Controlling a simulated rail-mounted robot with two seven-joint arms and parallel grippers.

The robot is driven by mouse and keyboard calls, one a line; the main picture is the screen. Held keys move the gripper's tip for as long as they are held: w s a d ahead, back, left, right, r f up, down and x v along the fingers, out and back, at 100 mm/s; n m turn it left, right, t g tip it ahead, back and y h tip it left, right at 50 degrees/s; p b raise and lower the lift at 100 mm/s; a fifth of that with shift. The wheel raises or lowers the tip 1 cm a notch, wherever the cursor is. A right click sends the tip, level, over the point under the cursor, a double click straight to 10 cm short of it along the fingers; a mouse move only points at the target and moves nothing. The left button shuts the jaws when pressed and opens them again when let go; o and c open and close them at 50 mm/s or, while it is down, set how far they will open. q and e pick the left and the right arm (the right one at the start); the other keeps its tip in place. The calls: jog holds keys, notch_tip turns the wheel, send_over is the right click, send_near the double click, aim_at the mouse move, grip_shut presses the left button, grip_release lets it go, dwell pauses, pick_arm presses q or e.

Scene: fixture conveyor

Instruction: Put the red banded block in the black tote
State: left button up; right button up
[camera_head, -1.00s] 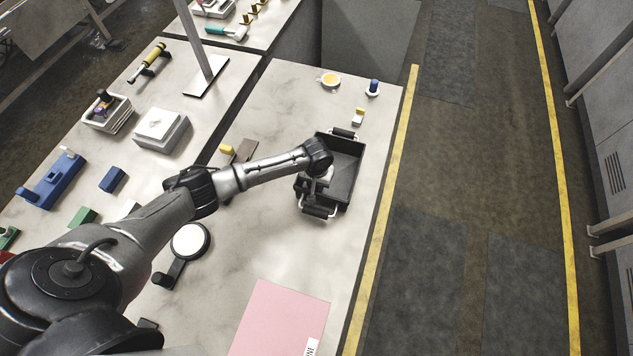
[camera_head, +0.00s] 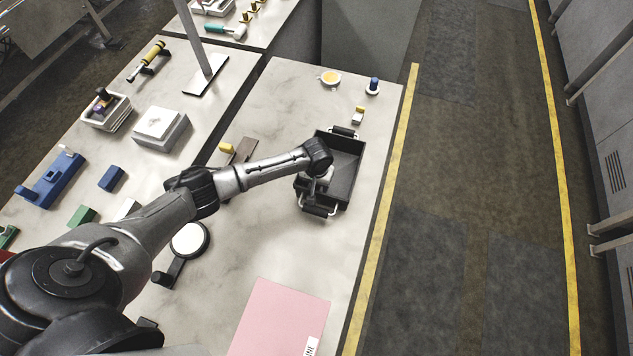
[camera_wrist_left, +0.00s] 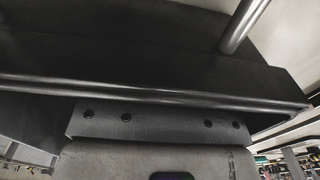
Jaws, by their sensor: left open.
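The black tote (camera_head: 349,167) stands on the pale bench near its right edge, with a light handle at each end. My left gripper (camera_head: 311,190) is low at the tote's near left side, partly hidden by my wrist. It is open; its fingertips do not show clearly. In the left wrist view the tote's dark wall and rim (camera_wrist_left: 160,95) fill most of the picture, very close. I see no red banded block in the tote, though part of its inside is hidden. A small red piece (camera_head: 5,256) shows at the left picture edge; I cannot tell whether it is banded.
Blue block (camera_head: 112,179), green block (camera_head: 82,216) and blue fixture (camera_head: 50,180) lie left. A round white-topped stand (camera_head: 190,240) is beneath my arm. A pink sheet (camera_head: 280,318) lies in front. A yellow-topped dish (camera_head: 330,78) and blue-topped peg (camera_head: 373,86) are behind the tote.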

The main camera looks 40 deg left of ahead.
pick_arm(q)
notch_tip(320, 180, up, 13)
jog(key=p, duration=0.1)
jog(key=s+d+f+m, duration=0.1)
jog(key=s+d, duration=0.1)
jog(key=d, duration=0.1)
jog(key=s+d+f+m, duration=0.1)
jog(key=s+d, duration=0.1)
jog(key=s, duration=0.1)
jog(key=s+d+f+m+h, duration=0.1)
jog(key=s+d, duration=0.1)
jog(key=d, duration=0.1)
jog(key=shift+s+d+f+t, duration=0.3)
jog(key=shift+s+f+t, duration=0.1)
jog(key=s+d+m+t, duration=0.1)
jog(key=s+d+m, duration=0.1)
jog(key=s, duration=0.5)
jog(key=s+d+m+t, duration=0.1)
jog(key=s+d, duration=0.2)
jog(key=s, duration=0.5)
jog(key=s+a+r, duration=0.3)
jog(key=s, duration=0.3)
jog(key=shift+s+a+r+t+y, duration=0.2)
jog(key=shift+s+a+t+y, duration=0.15)
jog(key=shift+t+y, duration=0.05)
